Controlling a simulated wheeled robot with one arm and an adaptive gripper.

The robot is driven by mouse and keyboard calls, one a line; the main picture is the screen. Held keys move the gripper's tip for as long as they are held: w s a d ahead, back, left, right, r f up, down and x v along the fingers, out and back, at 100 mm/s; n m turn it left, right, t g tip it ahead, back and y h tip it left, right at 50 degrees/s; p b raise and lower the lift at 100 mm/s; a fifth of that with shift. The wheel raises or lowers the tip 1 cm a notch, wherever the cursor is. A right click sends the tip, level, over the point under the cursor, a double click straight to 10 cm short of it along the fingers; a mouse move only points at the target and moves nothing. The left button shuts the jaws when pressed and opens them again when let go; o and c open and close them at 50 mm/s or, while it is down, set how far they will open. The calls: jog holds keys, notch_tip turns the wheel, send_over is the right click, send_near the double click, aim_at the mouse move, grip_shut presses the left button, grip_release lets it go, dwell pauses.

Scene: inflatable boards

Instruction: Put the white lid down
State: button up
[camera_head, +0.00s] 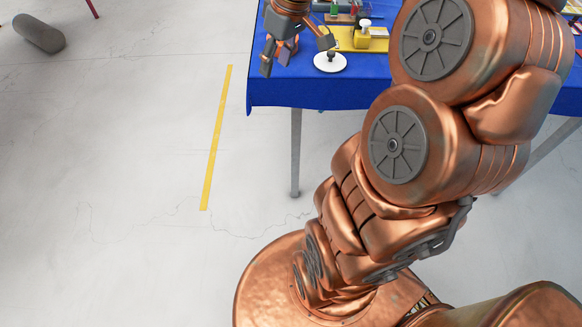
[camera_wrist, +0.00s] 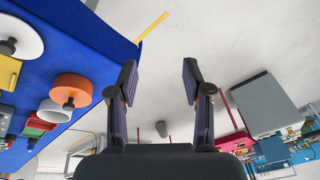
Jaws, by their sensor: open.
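The white lid (camera_head: 329,63) lies flat near the front left edge of the blue-covered table, its dark knob upward. It also shows in the wrist view (camera_wrist: 24,40) at the upper left, cut by the frame edge. My gripper (camera_head: 296,52) is just to the left of the lid in the head view, close to it. In the wrist view my gripper (camera_wrist: 159,80) has its two fingers spread wide with nothing between them. The lid is outside the fingers. In the head view the two appear apart, though the exact gap is hard to tell.
An orange disc (camera_wrist: 70,88) with a dark knob and a white cup (camera_wrist: 53,110) show in the wrist view. The floor left of the table is clear around a yellow stripe (camera_head: 216,140).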

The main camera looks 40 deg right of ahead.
jog(key=s+a+f+g, duration=0.2)
jog(key=s+a, duration=0.7)
jog(key=a, duration=0.1)
jog(key=s+a+f+m+g+h, duration=0.1)
jog(key=s+a+f, duration=0.1)
jog(key=s, duration=0.5)
jog(key=s+a+f+m+g, duration=0.1)
jog(key=s+a+f, duration=0.1)
jog(key=s, duration=0.5)
jog(key=shift+s+f+m+h, duration=0.2)
jog(key=shift+f+m+h, duration=0.15)
jog(key=shift+f, duration=0.4)
jog(key=shift+r+p, duration=0.6)
